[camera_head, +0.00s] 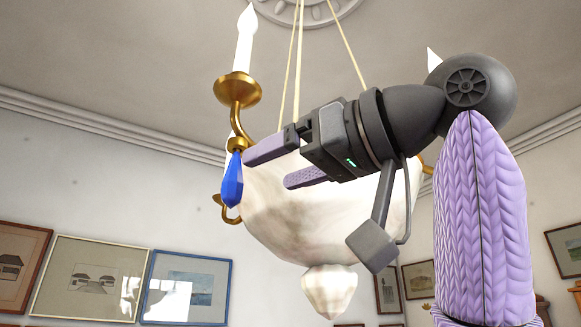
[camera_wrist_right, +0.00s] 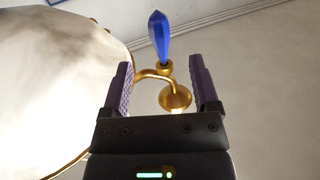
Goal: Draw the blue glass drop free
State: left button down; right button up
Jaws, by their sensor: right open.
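The blue glass drop (camera_head: 232,181) hangs point-down below a brass fitting on the left arm of the chandelier (camera_head: 300,205). My left gripper is not in view.
The pale chandelier bowl stands close behind the right gripper and beside one finger. A white candle (camera_head: 245,40) stands on a brass cup (camera_head: 237,88) above the drop. Thin suspension cords (camera_head: 297,70) rise to the ceiling. Open air lies left of the drop.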

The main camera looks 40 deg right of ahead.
aim_at(222, 190)
jog(key=w+p, duration=0.1)
jog(key=w, duration=0.2)
jog(key=w+a, duration=0.1)
jog(key=w, duration=0.1)
jog(key=w+p, duration=0.1)
jog(key=w, duration=0.2)
jog(key=shift+w+a+p, duration=0.15)
jog(key=shift+w+p, duration=0.2)
jog(key=shift+w+f, duration=0.1)
jog(key=shift+w, duration=0.2)
jog(key=shift+c, duration=0.3)
grip_shut()
dwell(0.7)
